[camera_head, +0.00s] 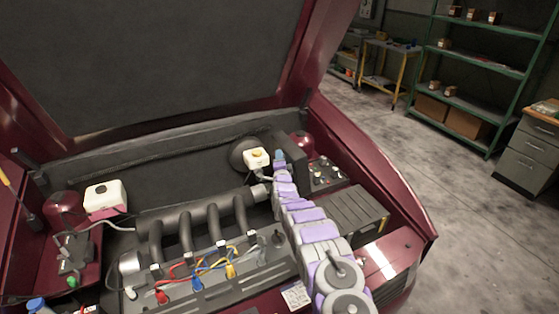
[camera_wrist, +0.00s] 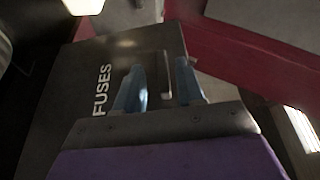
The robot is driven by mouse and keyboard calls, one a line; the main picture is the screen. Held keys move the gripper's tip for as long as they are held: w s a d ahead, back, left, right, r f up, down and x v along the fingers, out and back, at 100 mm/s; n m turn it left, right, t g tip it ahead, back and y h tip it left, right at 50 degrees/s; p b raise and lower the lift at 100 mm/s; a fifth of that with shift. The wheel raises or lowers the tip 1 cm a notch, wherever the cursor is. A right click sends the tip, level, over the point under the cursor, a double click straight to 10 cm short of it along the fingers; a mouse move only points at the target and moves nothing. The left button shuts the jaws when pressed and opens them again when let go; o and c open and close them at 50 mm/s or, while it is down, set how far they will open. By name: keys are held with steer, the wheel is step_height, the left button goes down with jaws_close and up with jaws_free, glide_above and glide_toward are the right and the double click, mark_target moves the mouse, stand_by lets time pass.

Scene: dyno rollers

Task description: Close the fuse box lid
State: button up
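The fuse box (camera_head: 324,177) sits in the right part of the engine bay, with its inside and several small parts showing. Its dark lid (camera_head: 291,147) stands raised at the box's left side. In the wrist view, the lid (camera_wrist: 75,95) fills much of the left and middle and carries the word FUSES. My gripper (camera_head: 280,157) is at the lid's left side. In the wrist view, its two bluish fingers (camera_wrist: 159,85) are apart, with a thin raised handle or edge (camera_wrist: 166,75) of the lid showing between them. I cannot tell whether the fingers touch the lid.
The raised hood (camera_head: 170,65) hangs above the bay.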

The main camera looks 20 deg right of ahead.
steer(key=shift+c, duration=0.2)
steer(key=c, duration=0.6)
jaws_close()
steer(key=shift+f, duration=0.1)
